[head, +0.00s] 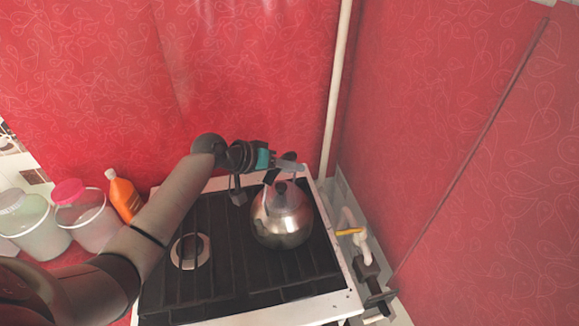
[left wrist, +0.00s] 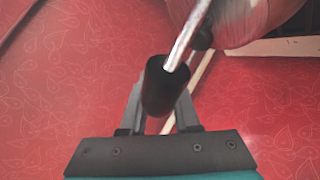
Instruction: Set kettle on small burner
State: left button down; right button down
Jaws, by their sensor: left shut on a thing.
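A shiny steel kettle (head: 282,226) is over the right part of the black stove grate (head: 232,262). I cannot tell whether its base touches the grate. My left gripper (head: 288,168) reaches in from the left and is shut on the kettle's handle. In the left wrist view the black handle grip (left wrist: 165,82) sits between the fingers, with part of the kettle body (left wrist: 250,18) above. A round pale burner (head: 190,252) shows bare under the grate, left of the kettle. Any burner beneath the kettle is hidden. My right gripper is not in view.
An orange bottle (head: 124,196) and tubs with pink (head: 68,192) and pale lids stand left of the stove. A yellow-handled pipe valve (head: 350,232) is close to the stove's right edge. Red patterned walls (head: 250,70) stand behind and right. The grate's left part is free.

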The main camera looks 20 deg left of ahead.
pick_arm(q)
jog(key=shift+w+f+b, duration=0.1)
jog(key=shift+f+b, duration=0.25)
jog(key=shift+b, duration=0.05)
dwell(0.5)
jog(key=c, duration=0.6)
grip_release()
jog(key=shift+f, duration=0.1)
jog(key=shift+o, duration=0.2)
jog(key=shift+s+f, duration=0.2)
jog(key=shift+f, duration=0.05)
jog(key=v, duration=1.5)
jog(key=shift+r+b, duration=0.35)
